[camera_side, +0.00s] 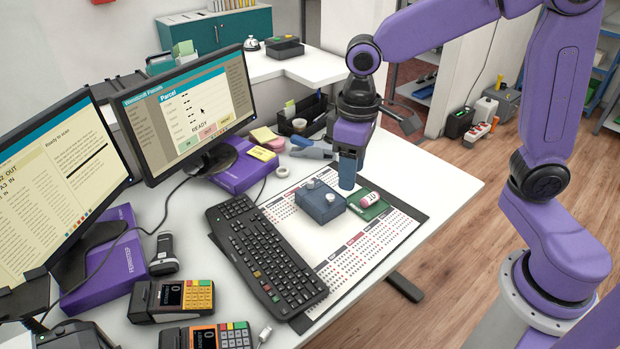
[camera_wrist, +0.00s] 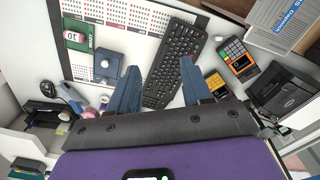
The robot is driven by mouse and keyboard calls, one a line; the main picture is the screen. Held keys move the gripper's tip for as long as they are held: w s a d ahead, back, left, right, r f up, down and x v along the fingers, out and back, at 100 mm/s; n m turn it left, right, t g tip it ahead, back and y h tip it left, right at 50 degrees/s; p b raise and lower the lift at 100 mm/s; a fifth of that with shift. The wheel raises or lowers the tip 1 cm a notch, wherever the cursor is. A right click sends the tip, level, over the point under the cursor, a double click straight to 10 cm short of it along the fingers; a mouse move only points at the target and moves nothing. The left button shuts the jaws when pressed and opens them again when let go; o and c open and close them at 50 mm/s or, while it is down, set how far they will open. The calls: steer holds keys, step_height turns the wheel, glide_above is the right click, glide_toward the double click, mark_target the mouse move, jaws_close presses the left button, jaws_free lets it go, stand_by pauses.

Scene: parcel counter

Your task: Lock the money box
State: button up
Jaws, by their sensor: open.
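The money box (camera_side: 320,205) is a small dark blue box lying on the printed desk mat. A pale round knob-like part (camera_side: 313,184) shows on its top, with a smaller light spot near its front edge. The box also shows in the wrist view (camera_wrist: 108,72), left of my fingers. Whether it is locked cannot be told. My gripper (camera_side: 347,182) points down behind and right of the box in the side view, apart from it. In the wrist view my gripper (camera_wrist: 160,68) has its two blue fingers spread, with nothing held between them.
A green pad (camera_side: 373,212) with a pink-and-white bottle (camera_side: 369,198) lies right beside the box. A black keyboard (camera_side: 262,255) lies to its left. Monitors, card terminals (camera_side: 172,300) and a purple box (camera_side: 245,170) stand further left. The mat's front right part (camera_side: 385,240) is clear.

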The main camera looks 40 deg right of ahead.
steer(key=w+f+m, duration=0.2)
steer(key=w+m, duration=0.1)
steer(key=w, duration=0.7)
steer(key=m, duration=1)
glide_above(310, 181)
step_height(310, 181, down, 9)
step_height(310, 181, down, 17)
steer(key=shift+r, duration=0.1)
jaws_close()
